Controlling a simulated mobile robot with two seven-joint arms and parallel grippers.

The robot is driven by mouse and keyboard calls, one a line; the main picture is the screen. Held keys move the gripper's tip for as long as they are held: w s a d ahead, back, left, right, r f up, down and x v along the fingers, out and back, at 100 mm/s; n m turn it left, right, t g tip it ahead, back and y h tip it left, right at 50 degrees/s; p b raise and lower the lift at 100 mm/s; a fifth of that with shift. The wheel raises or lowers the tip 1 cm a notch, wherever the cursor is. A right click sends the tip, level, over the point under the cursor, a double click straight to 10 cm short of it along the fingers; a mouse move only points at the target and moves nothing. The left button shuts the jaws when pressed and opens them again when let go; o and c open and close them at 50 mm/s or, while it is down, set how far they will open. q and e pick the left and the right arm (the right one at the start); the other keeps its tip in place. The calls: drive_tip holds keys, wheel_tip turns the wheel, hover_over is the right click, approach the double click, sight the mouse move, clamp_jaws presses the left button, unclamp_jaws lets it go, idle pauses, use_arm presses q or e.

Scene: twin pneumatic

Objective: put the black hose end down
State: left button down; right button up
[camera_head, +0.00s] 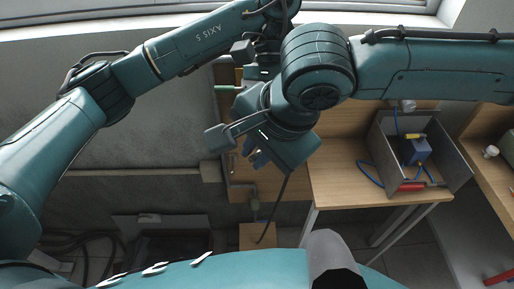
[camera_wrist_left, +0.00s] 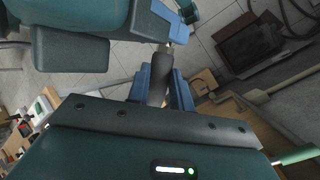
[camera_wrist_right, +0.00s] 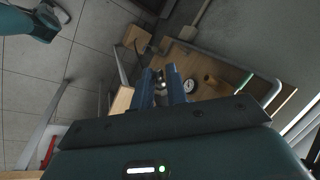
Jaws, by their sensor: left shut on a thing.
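In the left wrist view, my left gripper (camera_wrist_left: 162,80) is shut on a black cylinder with a metal tip, which looks like the black hose end (camera_wrist_left: 158,68). It points toward my other arm. In the head view my left gripper is mostly hidden behind my right arm. My right gripper (camera_head: 256,158) points down and left over the wooden bench. In the right wrist view its blue fingers (camera_wrist_right: 160,90) stand slightly apart, with small shiny metal between or behind them. I cannot tell if they hold it. A black hose (camera_head: 275,210) hangs below the right gripper.
A wooden table (camera_head: 335,185) stands to the right. On it is an open grey box (camera_head: 455,165) with a blue block (camera_head: 413,150) and a blue hose (camera_head: 368,174). A round gauge (camera_wrist_right: 189,86) sits on the wooden panel (camera_wrist_right: 225,75). My two arms are close together.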

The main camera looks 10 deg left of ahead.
use_arm(q)
drive_tip(key=c, duration=1.2)
unclamp_jaws()
drive_tip(key=shift+o, duration=0.2)
